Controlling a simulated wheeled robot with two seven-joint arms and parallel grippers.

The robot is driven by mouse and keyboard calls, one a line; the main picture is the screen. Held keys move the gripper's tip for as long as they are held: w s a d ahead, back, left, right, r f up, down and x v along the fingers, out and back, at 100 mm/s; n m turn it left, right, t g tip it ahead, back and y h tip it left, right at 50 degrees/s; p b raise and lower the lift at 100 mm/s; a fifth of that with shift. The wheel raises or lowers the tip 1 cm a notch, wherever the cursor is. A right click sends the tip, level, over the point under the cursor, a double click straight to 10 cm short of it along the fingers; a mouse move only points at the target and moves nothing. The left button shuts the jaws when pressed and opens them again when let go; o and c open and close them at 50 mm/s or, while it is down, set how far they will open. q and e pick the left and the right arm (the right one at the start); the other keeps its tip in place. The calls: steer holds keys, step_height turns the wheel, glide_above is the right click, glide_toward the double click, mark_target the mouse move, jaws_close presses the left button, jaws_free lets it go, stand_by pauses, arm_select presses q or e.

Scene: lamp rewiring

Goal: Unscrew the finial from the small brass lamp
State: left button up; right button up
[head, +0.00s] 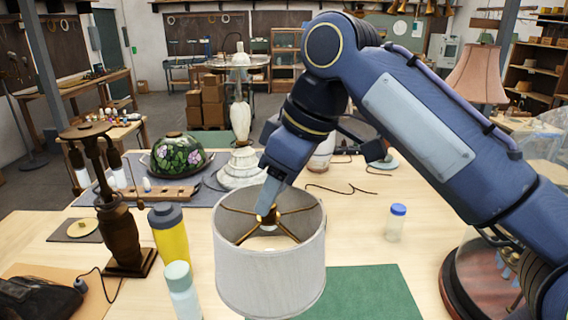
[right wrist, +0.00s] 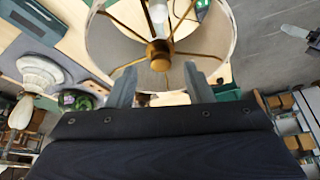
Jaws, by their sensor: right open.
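A white drum lampshade (head: 270,275) stands at the front middle of the table in the head view. Brass spokes (head: 243,211) cross its open top to a hub with a small brass finial (right wrist: 158,52), which is clearer in the right wrist view. The lamp's body is hidden by the shade; a white bulb (right wrist: 158,10) shows past the spokes. My right gripper (right wrist: 160,75) is open, its two fingers on either side of the finial's line, tips close to the hub. I cannot tell whether they touch it. My left gripper is not in view.
A yellow bottle (head: 170,238) and a pale bottle (head: 182,290) stand close left of the shade, beside a dark lamp base (head: 122,235). A blue-capped jar (head: 396,224) stands to the right. A green mat (head: 365,295) lies bare at front right.

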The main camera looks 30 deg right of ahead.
steer(key=shift+x, duration=1)
steer(key=shift+s, duration=0.1)
jaws_close()
steer(key=c, duration=0.8)
jaws_free()
steer(key=shift+c, duration=1.1)
steer(key=n+g+y, duration=0.1)
steer(key=n, duration=0.3)
steer(key=shift+d, duration=0.1)
steer(key=n, duration=0.2)
steer(key=n+g, duration=0.1)
steer(key=n, duration=0.1)
steer(key=shift+g+y, duration=0.3)
steer(key=shift+y, duration=0.1)
